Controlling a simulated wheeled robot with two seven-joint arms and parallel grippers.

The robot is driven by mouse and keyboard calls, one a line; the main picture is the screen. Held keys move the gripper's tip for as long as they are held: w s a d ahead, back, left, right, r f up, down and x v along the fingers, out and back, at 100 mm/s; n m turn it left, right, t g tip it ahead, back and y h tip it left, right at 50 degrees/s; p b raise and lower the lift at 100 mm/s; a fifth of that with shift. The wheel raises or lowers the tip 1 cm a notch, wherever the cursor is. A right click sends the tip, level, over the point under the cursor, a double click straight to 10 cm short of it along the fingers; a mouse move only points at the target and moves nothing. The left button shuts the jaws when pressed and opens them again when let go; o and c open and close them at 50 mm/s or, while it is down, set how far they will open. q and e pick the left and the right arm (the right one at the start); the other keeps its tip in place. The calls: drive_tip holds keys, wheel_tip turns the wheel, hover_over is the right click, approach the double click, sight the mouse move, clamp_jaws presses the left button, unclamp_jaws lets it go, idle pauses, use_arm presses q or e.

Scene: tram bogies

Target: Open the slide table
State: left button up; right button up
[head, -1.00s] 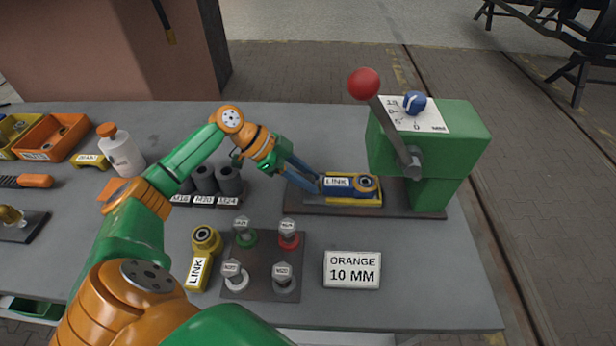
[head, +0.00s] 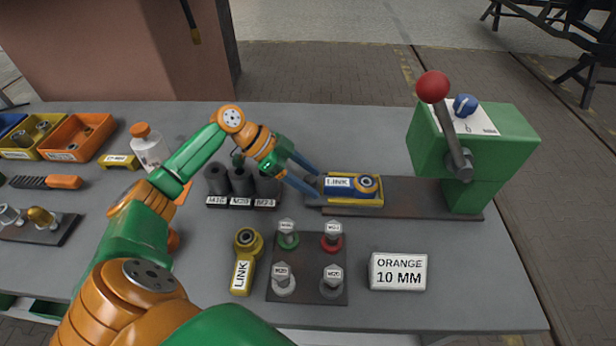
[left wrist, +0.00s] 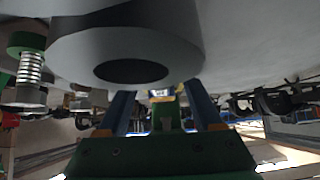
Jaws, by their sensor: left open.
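The slide table (head: 352,202), a yellow-edged carriage with a blue LINK-labelled part on it, sits at the left end of its dark rail plate (head: 425,198). A wide gap of bare plate lies between it and the green press (head: 470,150). My left gripper (head: 314,188) is open, its blue fingers at the slide table's left end. In the left wrist view the two fingers (left wrist: 162,110) stand apart, with a small yellow piece showing between them. I cannot tell whether the fingers touch the carriage. My right gripper is not in view.
Dark sockets (head: 240,182) stand close to my left gripper. In front are a yellow link (head: 243,262), a bolt plate (head: 308,290) and an ORANGE 10 MM sign (head: 398,271). The press carries a red-ball lever (head: 433,88) and a blue knob (head: 465,106). Bins (head: 75,138) stand far left.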

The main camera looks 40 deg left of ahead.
use_arm(q)
drive_tip(key=shift+s+a, duration=0.1)
drive_tip(key=shift+a+r, duration=0.15)
drive_tip(key=shift+a, duration=0.05)
drive_tip(key=b+v, duration=0.2)
drive_tip(key=v, duration=0.4)
drive_tip(key=shift+s+a+r, duration=0.2)
drive_tip(key=shift+r, duration=0.1)
